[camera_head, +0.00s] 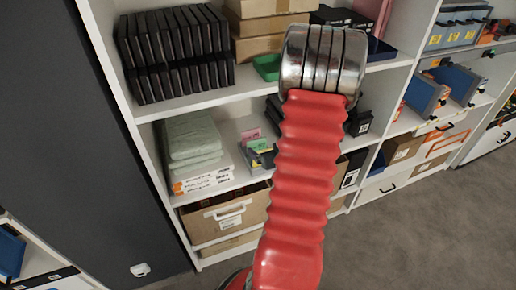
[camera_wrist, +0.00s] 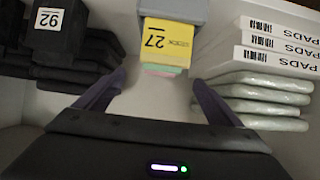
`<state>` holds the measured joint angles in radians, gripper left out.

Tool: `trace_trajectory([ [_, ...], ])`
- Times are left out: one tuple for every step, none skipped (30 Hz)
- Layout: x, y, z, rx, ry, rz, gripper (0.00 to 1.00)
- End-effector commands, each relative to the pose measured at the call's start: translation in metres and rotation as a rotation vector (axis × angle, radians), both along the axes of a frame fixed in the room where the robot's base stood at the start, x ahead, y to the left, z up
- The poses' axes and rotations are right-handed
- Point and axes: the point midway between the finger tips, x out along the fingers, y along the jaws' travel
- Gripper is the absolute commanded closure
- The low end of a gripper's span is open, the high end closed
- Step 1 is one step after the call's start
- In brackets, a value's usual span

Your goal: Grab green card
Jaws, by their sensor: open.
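The green card (camera_head: 260,145) stands in a small grey bin on the middle shelf, next to a pink card (camera_head: 251,134). In the wrist view the green card (camera_wrist: 164,67) is a thin edge just beyond a yellow label reading 27 (camera_wrist: 167,42) on the grey bin (camera_wrist: 174,10). A pink edge lies beside it. My gripper (camera_wrist: 160,78) is open, its two purple fingers apart on either side of the cards with nothing held. In the head view my red arm sleeve hides the gripper.
Black boxes (camera_wrist: 70,40) stand to the left of the fingers in the wrist view. White-wrapped pads (camera_wrist: 262,95) are stacked close on the right. In the head view, shelf boards (camera_head: 190,103) lie above and below the bin. A green tray (camera_head: 267,67) sits on the upper shelf.

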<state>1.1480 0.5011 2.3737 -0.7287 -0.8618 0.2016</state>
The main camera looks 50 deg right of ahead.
Motion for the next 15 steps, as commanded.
trace_trajectory([
  [0.006,-0.003,-0.004,0.001,0.001,0.002,0.12],
  [0.009,-0.005,-0.006,0.001,0.001,0.002,0.12],
  [0.013,-0.007,-0.009,0.001,0.001,0.001,0.12],
  [0.016,-0.009,-0.011,0.001,0.0,0.002,0.12],
  [0.019,-0.01,-0.012,0.001,0.001,0.002,0.12],
  [0.023,-0.012,-0.015,0.001,0.0,0.002,0.12],
  [0.026,-0.015,-0.017,0.001,0.001,0.001,0.12],
  [0.029,-0.017,-0.019,0.001,0.001,0.001,0.12],
  [0.032,-0.019,-0.021,0.001,0.001,0.001,0.12],
  [0.035,-0.02,-0.023,0.001,0.001,0.001,0.12],
  [0.037,-0.021,-0.024,0.001,0.001,0.001,0.12],
  [0.039,-0.023,-0.025,0.0,0.001,0.001,0.12],
  [0.04,-0.023,-0.026,0.001,0.001,0.0,0.12],
  [0.041,-0.024,-0.026,0.001,0.001,0.0,0.12],
  [0.041,-0.024,-0.027,0.001,0.001,0.0,0.12],
])
